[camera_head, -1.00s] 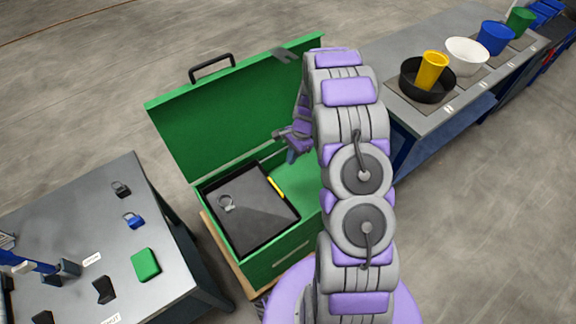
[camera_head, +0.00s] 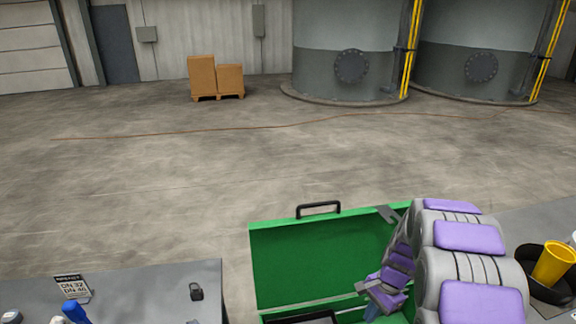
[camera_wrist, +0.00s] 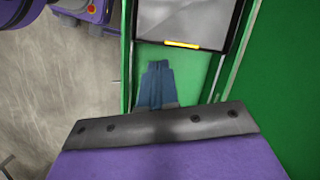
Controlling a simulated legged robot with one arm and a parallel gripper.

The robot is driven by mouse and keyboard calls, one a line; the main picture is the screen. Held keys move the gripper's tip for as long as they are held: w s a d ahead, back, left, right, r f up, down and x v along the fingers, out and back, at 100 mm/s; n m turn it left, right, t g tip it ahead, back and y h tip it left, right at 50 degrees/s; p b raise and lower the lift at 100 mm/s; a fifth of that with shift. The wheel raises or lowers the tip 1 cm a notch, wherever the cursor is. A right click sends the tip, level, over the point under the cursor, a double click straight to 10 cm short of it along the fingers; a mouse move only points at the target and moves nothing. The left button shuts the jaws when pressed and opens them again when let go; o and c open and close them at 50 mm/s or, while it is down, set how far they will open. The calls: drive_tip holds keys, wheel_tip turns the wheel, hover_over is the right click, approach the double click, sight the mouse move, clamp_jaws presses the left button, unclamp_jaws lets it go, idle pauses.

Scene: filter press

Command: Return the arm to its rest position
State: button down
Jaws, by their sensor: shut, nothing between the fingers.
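My arm (camera_head: 465,240) rises at the lower right of the head view and bends over the green toolbox. My gripper (camera_head: 371,311) points down at the box opening, near the bottom edge of the head view. In the wrist view my gripper (camera_wrist: 157,70) shows as blue-grey fingers held together, with nothing between them. Below them is the bare green interior (camera_wrist: 190,68) of the box. I cannot tell how far the fingertips are above it.
The toolbox's green lid (camera_head: 320,262) stands open behind my gripper. A black tray (camera_wrist: 192,22) with a yellow strip lies in the box. A grey table (camera_head: 150,285) stands left; a yellow cup (camera_head: 553,264) in a black bowl stands right.

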drive_tip(key=s+a+r+n+h, duration=0.1)
drive_tip(key=s+a+r+n, duration=0.45)
drive_tip(key=s+r, duration=0.7)
drive_tip(key=s+a+r+n+h, duration=0.1)
drive_tip(key=s+r+n, duration=0.1)
drive_tip(key=s, duration=0.7)
drive_tip(key=s+a+r+n, duration=0.2)
drive_tip(key=s+r+n, duration=0.1)
drive_tip(key=s, duration=0.7)
drive_tip(key=shift+r+n+g+h, duration=0.3)
drive_tip(key=shift+n+h, duration=0.1)
drive_tip(key=shift+n, duration=0.45)
drive_tip(key=shift+w, duration=0.15)
